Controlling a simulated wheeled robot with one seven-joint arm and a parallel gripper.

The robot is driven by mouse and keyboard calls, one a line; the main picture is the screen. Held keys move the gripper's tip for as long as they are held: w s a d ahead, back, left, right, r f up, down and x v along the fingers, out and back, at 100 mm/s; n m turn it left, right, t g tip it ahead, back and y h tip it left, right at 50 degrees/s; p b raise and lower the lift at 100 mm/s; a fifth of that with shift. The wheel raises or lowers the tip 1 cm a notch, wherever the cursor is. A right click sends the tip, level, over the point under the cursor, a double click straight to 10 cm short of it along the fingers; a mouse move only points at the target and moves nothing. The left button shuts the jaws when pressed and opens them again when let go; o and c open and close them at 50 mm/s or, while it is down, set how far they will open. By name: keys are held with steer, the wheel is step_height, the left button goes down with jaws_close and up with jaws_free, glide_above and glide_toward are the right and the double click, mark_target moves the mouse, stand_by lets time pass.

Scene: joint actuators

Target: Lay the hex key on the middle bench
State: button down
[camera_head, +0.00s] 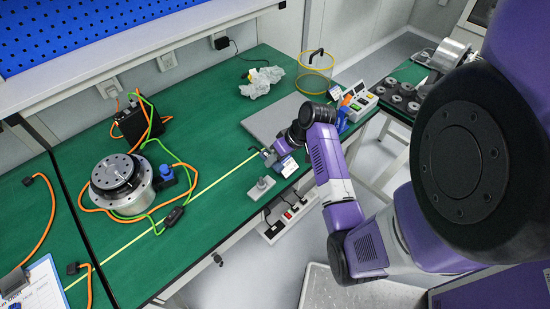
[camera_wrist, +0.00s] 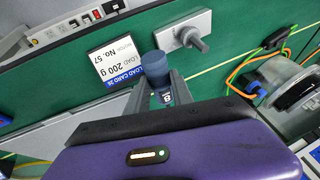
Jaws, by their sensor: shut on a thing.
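My gripper (camera_head: 268,155) is low over the front part of the green bench (camera_head: 215,140), beside a load card. In the wrist view my gripper (camera_wrist: 165,98) is shut on a dark blue cylinder (camera_wrist: 155,66) with a white mark on its side. The cylinder's far end is hidden, and I cannot tell if it is the hex key. A black hooked bar (camera_head: 316,54), shaped like a hex key, shows at a clear yellow-rimmed cylinder (camera_head: 316,72) at the back of the bench.
A load card (camera_wrist: 113,60) reading 200 g and a grey block with a knob (camera_wrist: 186,32) are close by. A grey mat (camera_head: 268,121) lies behind my gripper. A round metal actuator (camera_head: 124,194) with orange and green cables stands to the left. Bare green bench lies between.

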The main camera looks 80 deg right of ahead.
steer(key=shift+f, duration=0.3)
steer(key=c, duration=1.1)
jaws_free()
